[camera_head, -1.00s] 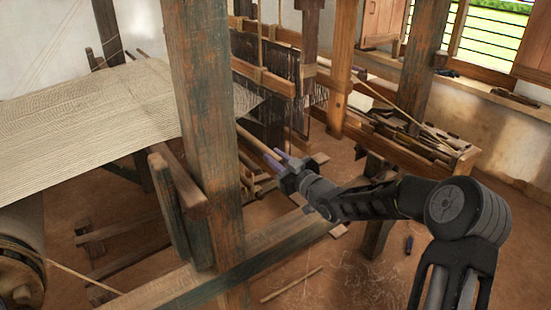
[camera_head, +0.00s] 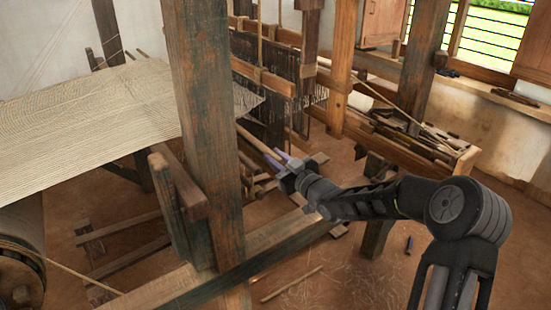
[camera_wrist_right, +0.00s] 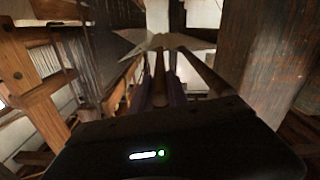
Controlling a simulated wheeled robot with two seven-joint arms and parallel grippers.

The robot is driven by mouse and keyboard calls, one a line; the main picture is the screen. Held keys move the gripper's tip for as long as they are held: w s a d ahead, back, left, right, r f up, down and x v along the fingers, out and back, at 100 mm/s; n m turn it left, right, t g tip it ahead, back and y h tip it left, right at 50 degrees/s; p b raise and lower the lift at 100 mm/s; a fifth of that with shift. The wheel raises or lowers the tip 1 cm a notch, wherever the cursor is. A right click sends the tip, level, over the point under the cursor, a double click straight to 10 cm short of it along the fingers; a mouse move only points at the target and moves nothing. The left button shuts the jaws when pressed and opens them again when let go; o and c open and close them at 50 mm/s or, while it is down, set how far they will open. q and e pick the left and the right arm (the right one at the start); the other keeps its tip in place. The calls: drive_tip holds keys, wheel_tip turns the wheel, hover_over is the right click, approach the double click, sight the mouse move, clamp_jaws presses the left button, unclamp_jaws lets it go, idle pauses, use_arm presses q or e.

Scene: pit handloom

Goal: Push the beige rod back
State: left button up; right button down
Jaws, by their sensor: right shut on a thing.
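The beige rod (camera_head: 252,136) is a thin, straight stick that runs from beside the thick upright post toward my right gripper (camera_head: 279,160). The right gripper's purple fingers are shut on the rod near its near end. In the right wrist view, the rod (camera_wrist_right: 159,77) lies between the two fingers (camera_wrist_right: 160,92) and points away toward the cloth. The rod's far end is hard to make out there. The left gripper is in neither view.
A thick weathered post (camera_head: 207,120) stands just left of the rod. Woven cloth (camera_head: 80,115) stretches at the left, with the loom's hanging threads (camera_head: 277,68) behind. A wooden tray of tools (camera_head: 425,140) is at the right. A low beam (camera_head: 270,238) runs below the arm.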

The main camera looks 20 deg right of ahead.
drive_tip(key=a+b, duration=0.3)
drive_tip(key=shift+s, duration=0.4)
drive_tip(key=c, duration=1.3)
unclamp_jaws()
drive_tip(key=shift+a, duration=0.1)
